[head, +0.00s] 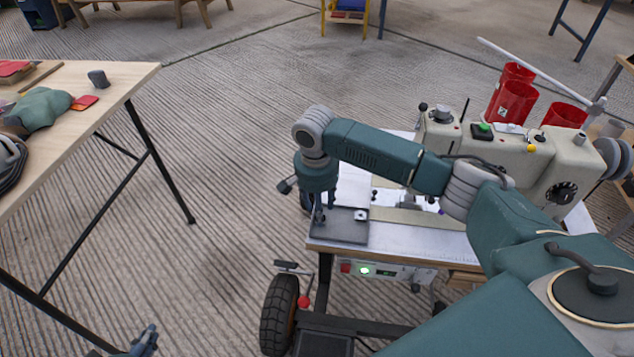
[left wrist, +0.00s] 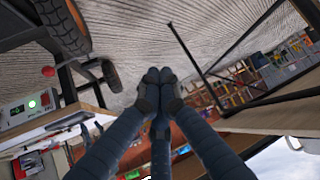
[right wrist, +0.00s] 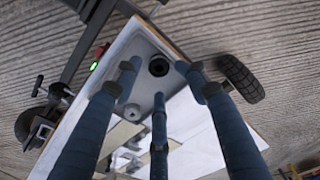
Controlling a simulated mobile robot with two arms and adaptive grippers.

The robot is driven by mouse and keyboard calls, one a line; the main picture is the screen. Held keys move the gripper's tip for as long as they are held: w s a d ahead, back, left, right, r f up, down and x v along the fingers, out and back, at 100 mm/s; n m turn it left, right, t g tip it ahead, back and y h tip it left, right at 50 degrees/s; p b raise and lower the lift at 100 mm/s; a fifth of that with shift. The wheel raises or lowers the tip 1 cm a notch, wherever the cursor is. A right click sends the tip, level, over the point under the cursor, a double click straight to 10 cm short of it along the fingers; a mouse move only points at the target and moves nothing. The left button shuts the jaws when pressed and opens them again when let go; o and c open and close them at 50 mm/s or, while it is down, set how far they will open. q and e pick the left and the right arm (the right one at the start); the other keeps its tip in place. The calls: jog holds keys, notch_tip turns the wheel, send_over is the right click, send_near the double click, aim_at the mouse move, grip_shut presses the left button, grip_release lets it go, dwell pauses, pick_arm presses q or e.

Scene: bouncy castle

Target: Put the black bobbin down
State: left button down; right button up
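The black bobbin (right wrist: 158,66) sits on the small grey tray (right wrist: 142,92) at the end of the sewing table, in the right wrist view. My right gripper (right wrist: 159,76) is above the tray, its fingers spread around the bobbin with gaps visible. In the head view my right gripper (head: 318,212) points down over the dark tray (head: 345,233); I cannot make out the black bobbin there. A smaller grey piece (right wrist: 126,113) also lies on the tray. My left gripper (left wrist: 158,84) has its fingers together and empty; its tips show low in the head view (head: 145,341).
A wooden table (head: 130,75) with cloth is at the left. A black wheel (head: 279,313) is under the sewing table. The floor between the tables is clear.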

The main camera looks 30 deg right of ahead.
jog(key=shift+a+r+p, duration=0.6)
jog(key=shift+r+p, duration=0.8)
jog(key=shift+r, duration=3.15)
jog(key=s+a+f+n+t+y, duration=0.1)
jog(key=s+a+f+n+y, duration=0.2)
jog(key=s+a+f+n, duration=0.9)
pick_arm(q)
jog(key=s+a+f+g, duration=0.2)
jog(key=s+g, duration=0.1)
jog(key=s, duration=0.3)
jog(key=s+a+f+g+y, duration=0.1)
jog(key=s+a+f+g, duration=0.1)
jog(key=s, duration=0.4)
jog(key=shift+s+f+g+y, duration=0.3)
jog(key=shift+f+g, duration=0.2)
pick_arm(e)
jog(key=s+d+r+t+h, duration=0.1)
jog(key=s+d, duration=0.2)
jog(key=s, duration=0.5)
jog(key=s+d+r+n+t+h, duration=0.1)
jog(key=s+d, duration=0.2)
jog(key=s, duration=0.5)
jog(key=shift+s, duration=0.4)
